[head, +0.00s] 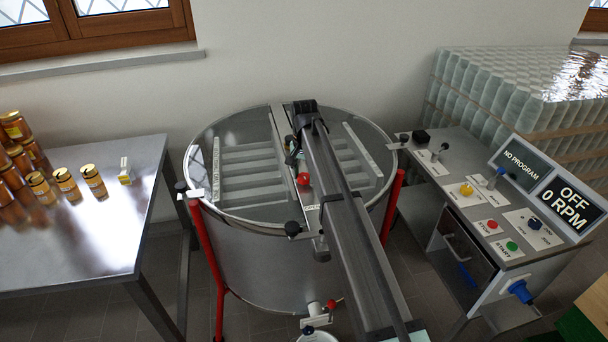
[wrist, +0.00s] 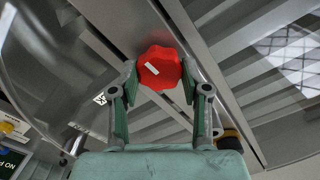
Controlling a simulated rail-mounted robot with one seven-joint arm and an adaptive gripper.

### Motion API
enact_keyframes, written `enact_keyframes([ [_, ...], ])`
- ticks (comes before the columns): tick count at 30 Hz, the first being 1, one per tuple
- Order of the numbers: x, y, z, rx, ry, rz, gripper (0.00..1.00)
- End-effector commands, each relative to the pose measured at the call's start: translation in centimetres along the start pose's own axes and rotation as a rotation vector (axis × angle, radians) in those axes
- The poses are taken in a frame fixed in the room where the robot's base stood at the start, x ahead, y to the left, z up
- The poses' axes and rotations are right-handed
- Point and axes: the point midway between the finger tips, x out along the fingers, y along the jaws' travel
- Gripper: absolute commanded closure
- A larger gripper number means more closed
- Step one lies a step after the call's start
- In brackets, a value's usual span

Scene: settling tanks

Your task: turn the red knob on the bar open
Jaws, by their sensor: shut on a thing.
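The red knob (head: 303,179) sits on the metal bar (head: 310,206) that crosses the top of the round steel tank. In the wrist view the red knob (wrist: 160,67) has a lobed rim and a short white mark, slanting down to the right. My gripper (wrist: 158,80) is shut on the knob, with one green-padded finger on each side of it. In the head view my arm hides most of the gripper and part of the bar.
The steel tank (head: 250,262) stands on red legs, with a clear lid over slatted frames. A table with honey jars (head: 66,184) is at left. A control panel (head: 510,222) reading "OFF 0 RPM" is at right, before stacked glass jars (head: 500,95).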

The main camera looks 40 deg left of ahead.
Motion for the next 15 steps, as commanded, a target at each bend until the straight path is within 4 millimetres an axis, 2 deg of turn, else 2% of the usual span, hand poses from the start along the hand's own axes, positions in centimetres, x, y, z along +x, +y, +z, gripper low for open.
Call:
enact_keyframes([
  [15, 0.14, 0.07, 0.08, 0.075, -0.002, 0.002, 0.88],
])
